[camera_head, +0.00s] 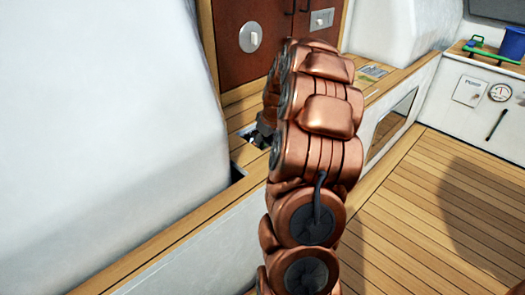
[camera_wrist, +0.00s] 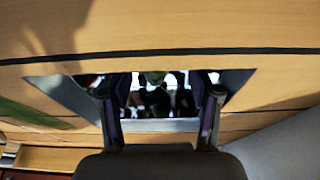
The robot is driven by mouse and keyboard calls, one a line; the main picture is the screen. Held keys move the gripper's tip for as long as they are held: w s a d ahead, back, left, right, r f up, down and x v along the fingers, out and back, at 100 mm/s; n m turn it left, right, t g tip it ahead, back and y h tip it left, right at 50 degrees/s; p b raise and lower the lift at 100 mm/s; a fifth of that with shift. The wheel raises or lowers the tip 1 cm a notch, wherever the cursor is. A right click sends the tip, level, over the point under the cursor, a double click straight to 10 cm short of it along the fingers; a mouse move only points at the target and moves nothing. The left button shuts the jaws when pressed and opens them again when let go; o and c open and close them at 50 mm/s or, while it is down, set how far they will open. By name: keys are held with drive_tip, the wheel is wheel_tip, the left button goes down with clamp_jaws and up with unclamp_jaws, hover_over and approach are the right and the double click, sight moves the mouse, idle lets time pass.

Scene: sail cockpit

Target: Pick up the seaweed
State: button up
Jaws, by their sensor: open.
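My gripper (camera_wrist: 160,104) is open in the wrist view, its two dark fingers apart over a dark, four-sided recess or panel (camera_wrist: 60,92) in the wood. Between the fingers are dark and greenish shapes and bright patches; I cannot tell whether any is seaweed. A flat green strip (camera_wrist: 28,115) lies at the left edge of the wrist view; I cannot tell what it is. In the head view my copper arm hides most of the gripper, and only a dark part of it shows above the wooden ledge (camera_head: 210,189). No seaweed can be made out there.
White moulded walls (camera_head: 100,120) rise at the left, and brown doors (camera_head: 245,30) stand behind the ledge. A blue bucket (camera_head: 512,43) and a green item (camera_head: 490,54) are on the far right shelf. The slatted deck (camera_head: 430,220) at right is clear.

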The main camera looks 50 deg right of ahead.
drive_tip(key=c, duration=0.9)
drive_tip(key=shift+c, duration=0.2)
